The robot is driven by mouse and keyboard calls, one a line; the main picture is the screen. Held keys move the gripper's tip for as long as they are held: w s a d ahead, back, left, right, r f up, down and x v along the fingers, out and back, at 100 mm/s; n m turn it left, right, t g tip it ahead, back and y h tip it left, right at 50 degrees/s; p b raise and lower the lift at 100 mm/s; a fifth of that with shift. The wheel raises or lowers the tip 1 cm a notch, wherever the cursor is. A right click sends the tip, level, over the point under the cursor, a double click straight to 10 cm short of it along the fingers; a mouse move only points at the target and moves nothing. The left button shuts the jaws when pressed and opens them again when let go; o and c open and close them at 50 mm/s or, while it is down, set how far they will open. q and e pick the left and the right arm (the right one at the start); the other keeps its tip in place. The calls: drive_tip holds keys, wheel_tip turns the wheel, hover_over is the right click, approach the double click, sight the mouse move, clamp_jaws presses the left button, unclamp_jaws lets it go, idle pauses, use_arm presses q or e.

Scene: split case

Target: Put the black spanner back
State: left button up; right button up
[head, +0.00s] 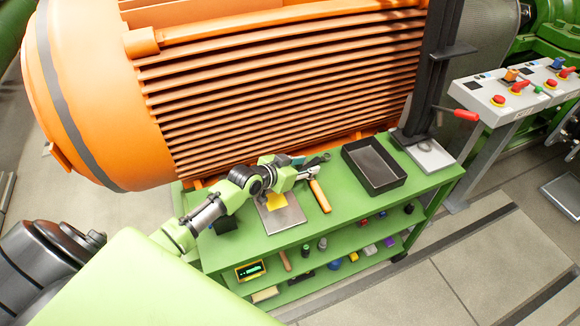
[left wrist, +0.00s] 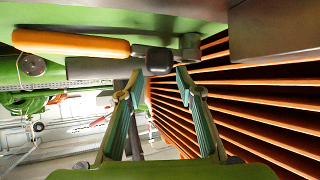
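A dark tool, seemingly the black spanner (head: 318,161), lies on the green bench top beside my left gripper, partly hidden by it. My left gripper (head: 308,172) is low over the bench, near the head of an orange-handled hammer (head: 320,196). In the left wrist view the fingers of this gripper (left wrist: 157,86) stand apart with a gap between the tips. A small black piece (left wrist: 158,61) shows just beyond the gap; I cannot tell whether it is part of the spanner. The hammer's orange handle (left wrist: 72,43) is at upper left there. My right gripper is not in view.
A black open tray (head: 374,166) stands right of the hammer. A grey plate (head: 282,217) with a yellow piece (head: 277,200) lies left of it. The large orange motor (head: 270,85) rises behind the bench. The lower shelf holds several small items. Bare bench top lies in front of the tray.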

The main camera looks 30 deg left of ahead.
use_arm(q)
drive_tip(key=v, duration=1)
drive_tip(key=shift+s+r, duration=0.25)
drive_tip(key=shift+r, duration=0.1)
drive_tip(key=s+d+f+g, duration=0.1)
drive_tip(key=s+d+f, duration=0.1)
drive_tip(key=s, duration=0.1)
drive_tip(key=s+d+f+g, duration=0.1)
drive_tip(key=s+d+f, duration=0.1)
drive_tip(key=s+d, duration=0.1)
drive_tip(key=s+d+f+g, duration=0.1)
drive_tip(key=s+d+f, duration=0.1)
drive_tip(key=s, duration=0.3)
drive_tip(key=shift+s+d+f+g, duration=0.1)
drive_tip(key=shift+s+d+g, duration=0.05)
drive_tip(key=shift+d+g, duration=0.3)
drive_tip(key=s+d+n+g+y, duration=0.1)
drive_tip(key=s+d+g+y, duration=0.2)
drive_tip(key=s, duration=1.3)
wheel_tip(320, 180, down, 27)
drive_tip(key=s+a+g, duration=0.1)
drive_tip(key=s+g, duration=0.1)
drive_tip(key=g, duration=0.1)
drive_tip(key=s+a+f, duration=0.3)
drive_tip(key=s+f, duration=1.2)
drive_tip(key=s, duration=0.2)
drive_tip(key=shift+f+g, duration=0.2)
drive_tip(key=shift+g, duration=0.25)
